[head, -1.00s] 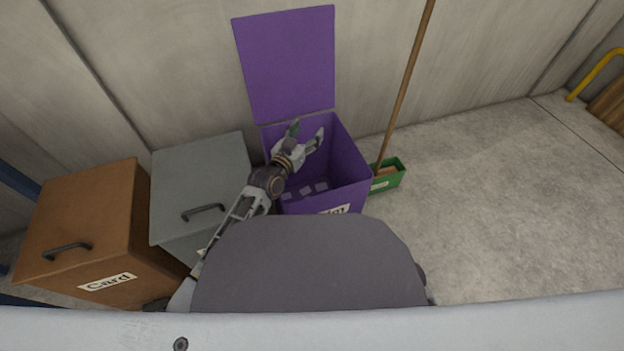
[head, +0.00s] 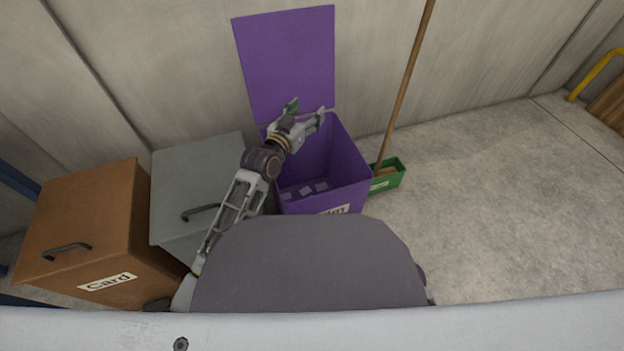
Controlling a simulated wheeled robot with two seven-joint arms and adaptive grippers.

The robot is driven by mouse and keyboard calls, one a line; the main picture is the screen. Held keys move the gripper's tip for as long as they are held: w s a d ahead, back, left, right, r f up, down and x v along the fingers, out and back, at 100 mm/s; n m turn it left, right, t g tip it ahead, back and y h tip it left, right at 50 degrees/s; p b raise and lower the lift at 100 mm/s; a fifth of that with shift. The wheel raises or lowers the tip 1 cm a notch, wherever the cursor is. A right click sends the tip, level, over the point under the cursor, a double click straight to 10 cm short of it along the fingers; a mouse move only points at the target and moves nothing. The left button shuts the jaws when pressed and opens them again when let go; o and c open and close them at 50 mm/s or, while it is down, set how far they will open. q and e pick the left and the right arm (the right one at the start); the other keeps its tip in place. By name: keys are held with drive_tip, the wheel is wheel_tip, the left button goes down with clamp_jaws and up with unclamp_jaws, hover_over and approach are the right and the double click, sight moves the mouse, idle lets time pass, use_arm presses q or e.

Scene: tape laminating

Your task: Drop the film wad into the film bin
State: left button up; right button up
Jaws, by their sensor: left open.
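The purple bin (head: 352,163) stands against the wall with its lid (head: 287,60) swung up and open. Its front label (head: 333,210) is partly hidden, so I cannot read it fully. Several small pale flat pieces (head: 306,190) lie inside at the bottom. My left gripper (head: 307,109) is open over the back of the bin, near the lid hinge, with its fingers spread and nothing seen between them. I cannot make out a film wad; part of the bin's inside is hidden by my arm. My right gripper is not in view.
A closed grey bin (head: 190,170) and a closed brown bin labelled Card (head: 85,215) stand to the left. A green box (head: 388,178) and a leaning wooden pole (head: 408,75) are just right of the purple bin. The floor (head: 500,210) at right is clear.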

use_arm(q)
drive_tip(key=shift+r, duration=1)
drive_tip(key=shift+s, duration=0.1)
